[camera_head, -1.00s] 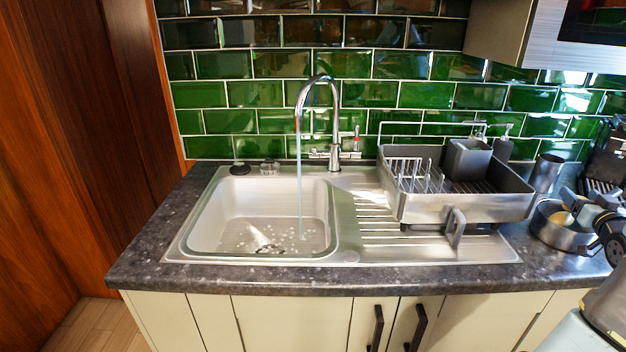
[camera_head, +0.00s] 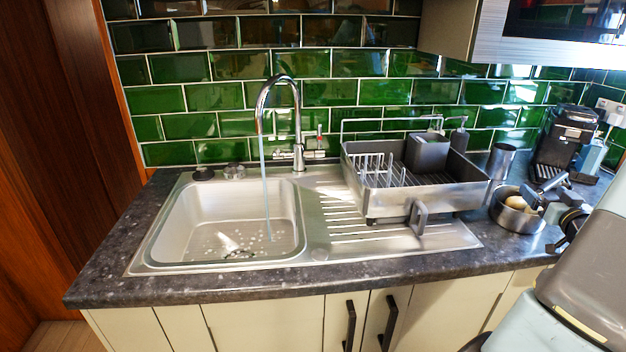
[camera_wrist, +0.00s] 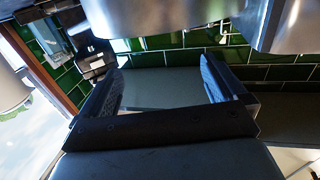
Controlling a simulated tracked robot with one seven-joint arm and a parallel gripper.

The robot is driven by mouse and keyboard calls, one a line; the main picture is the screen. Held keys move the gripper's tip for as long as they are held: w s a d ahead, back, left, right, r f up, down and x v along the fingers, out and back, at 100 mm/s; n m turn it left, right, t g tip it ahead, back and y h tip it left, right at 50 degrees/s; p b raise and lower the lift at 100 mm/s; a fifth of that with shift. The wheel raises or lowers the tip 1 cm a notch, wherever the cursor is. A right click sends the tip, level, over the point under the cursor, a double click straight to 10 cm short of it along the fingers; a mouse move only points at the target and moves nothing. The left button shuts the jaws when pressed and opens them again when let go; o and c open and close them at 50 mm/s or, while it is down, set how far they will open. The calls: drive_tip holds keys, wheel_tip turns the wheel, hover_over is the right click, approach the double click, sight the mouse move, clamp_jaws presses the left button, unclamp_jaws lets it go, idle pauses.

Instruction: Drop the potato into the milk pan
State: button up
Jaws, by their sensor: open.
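The milk pan (camera_head: 508,222) is a round steel pan on the worktop, to the right of the dish rack. The pale yellowish potato (camera_head: 517,203) shows inside the pan's rim, partly hidden by my gripper. My gripper (camera_head: 541,192) is at the pan's right side, its fingers close above the rim; I cannot tell whether they touch the pan. In the wrist view my gripper (camera_wrist: 165,88) has its two dark fingers wide apart, with nothing between them. The potato cannot be made out in that view.
The grey dish rack (camera_head: 390,205) stands on the drainer left of the pan. A steel cup (camera_head: 501,160) stands behind the pan, and a dark coffee machine (camera_head: 566,137) at the back right. The tap (camera_head: 298,130) runs into the sink (camera_head: 165,225). A cupboard (camera_head: 560,40) hangs above.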

drive_tip(key=s+a, duration=0.1)
drive_tip(key=s, duration=0.6)
drive_tip(key=w+a+r+n+g+h, duration=0.1)
drive_tip(key=w+a+r+g, duration=0.35)
drive_tip(key=w+a, duration=0.2)
drive_tip(key=a+r+g+h, duration=0.1)
drive_tip(key=a+r+g, duration=0.2)
drive_tip(key=a+r, duration=0.45)
drive_tip(key=s+a+r+g+y, duration=0.1)
drive_tip(key=s+a+g+y, duration=0.1)
drive_tip(key=s+a, duration=0.7)
drive_tip(key=s+a+r+g+y, duration=0.1)
drive_tip(key=s+a+g+y, duration=0.1)
drive_tip(key=s+a, duration=0.8)
drive_tip(key=a, duration=0.4)
drive_tip(key=shift+a+r+n+g+y, duration=0.2)
drive_tip(key=shift+r+n+g+y, duration=0.1)
drive_tip(key=shift+g, duration=0.05)
